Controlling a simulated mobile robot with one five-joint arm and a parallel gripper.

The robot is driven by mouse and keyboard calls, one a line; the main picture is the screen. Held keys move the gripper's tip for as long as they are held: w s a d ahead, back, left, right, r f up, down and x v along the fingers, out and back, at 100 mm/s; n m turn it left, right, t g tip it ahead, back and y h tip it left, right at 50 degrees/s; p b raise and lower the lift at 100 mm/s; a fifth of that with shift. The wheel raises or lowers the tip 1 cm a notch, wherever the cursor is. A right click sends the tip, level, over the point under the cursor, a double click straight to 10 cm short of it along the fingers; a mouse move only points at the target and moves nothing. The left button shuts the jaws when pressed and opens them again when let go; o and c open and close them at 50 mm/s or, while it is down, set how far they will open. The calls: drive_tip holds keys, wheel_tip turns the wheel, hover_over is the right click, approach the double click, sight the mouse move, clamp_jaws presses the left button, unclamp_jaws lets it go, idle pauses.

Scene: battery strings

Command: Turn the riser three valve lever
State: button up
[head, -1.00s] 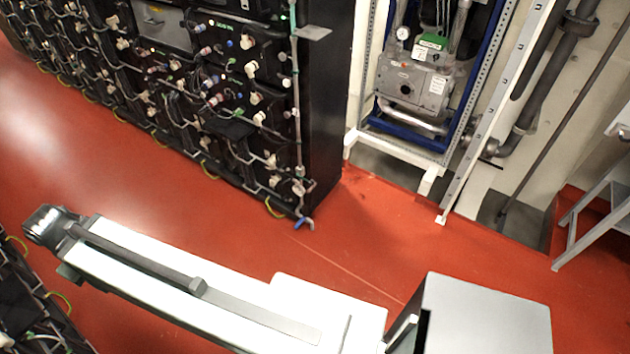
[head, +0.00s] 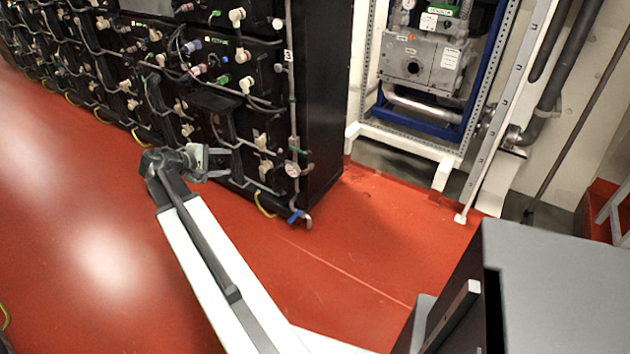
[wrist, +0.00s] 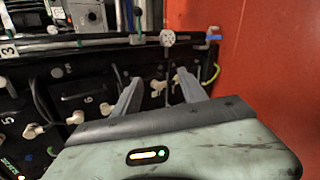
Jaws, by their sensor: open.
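The riser (head: 290,100) is a thin grey vertical pipe at the right corner of the black battery rack. My gripper (head: 222,163) is open and empty, left of the riser in front of the rack. Its two fingers (wrist: 158,85) point toward the rack in the wrist view, apart from the lever.
The battery rack (head: 325,90) carries cables and protruding connectors near my gripper. A white frame with a pump unit (head: 420,60) stands right of the rack. Red floor (head: 370,230) is clear in front of the riser.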

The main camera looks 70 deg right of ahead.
sight(300, 151)
drive_tip(key=s+d+f+g+h+b, duration=0.1)
drive_tip(key=s+d+f+g+b, duration=0.1)
drive_tip(key=s+d+f+b, duration=0.4)
drive_tip(key=s+d+f+g+h+b, duration=0.2)
drive_tip(key=s+d+f+b, duration=0.15)
drive_tip(key=d+b, duration=0.4)
drive_tip(key=s+d+n+g+h+b, duration=0.1)
drive_tip(key=s+d+b, duration=0.3)
drive_tip(key=s+d, duration=0.7)
drive_tip(key=d, duration=0.2)
drive_tip(key=shift+s+d+f+n+g+b, duration=0.2)
drive_tip(key=shift+s+d+n+g+b, duration=0.1)
drive_tip(key=shift+g+b, duration=0.1)
clamp_jaws()
drive_tip(key=shift+s+a, duration=0.1)
